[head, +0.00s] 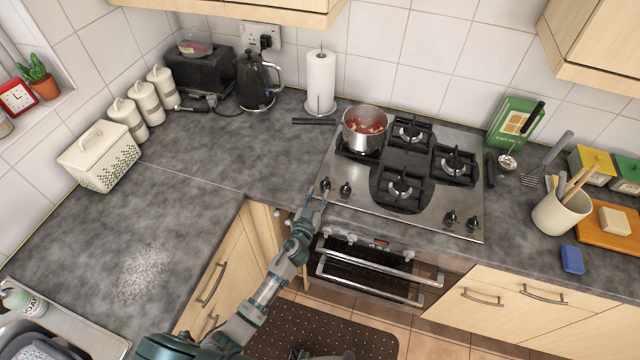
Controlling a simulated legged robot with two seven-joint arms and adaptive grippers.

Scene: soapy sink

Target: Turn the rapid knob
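The steel hob (420,218) is set in the grey worktop and has two pairs of black knobs on its front edge. The left pair is an outer knob (325,185) and an inner knob (346,189). The right pair is one knob (450,218) and another (473,224). I cannot read any marking that shows which is the rapid knob. My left gripper (315,198) is at the hob's front left corner, just in front of the left pair. Its two fingers look apart and empty. I cannot tell whether a finger touches the outer knob. My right gripper is out of view.
A steel pan (365,130) with red food stands on the rear left burner. The oven (368,270), with its own knobs and handle, is below the hob. A utensil pot (560,214) stands on the right. The worktop (215,165) on the left is mostly clear.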

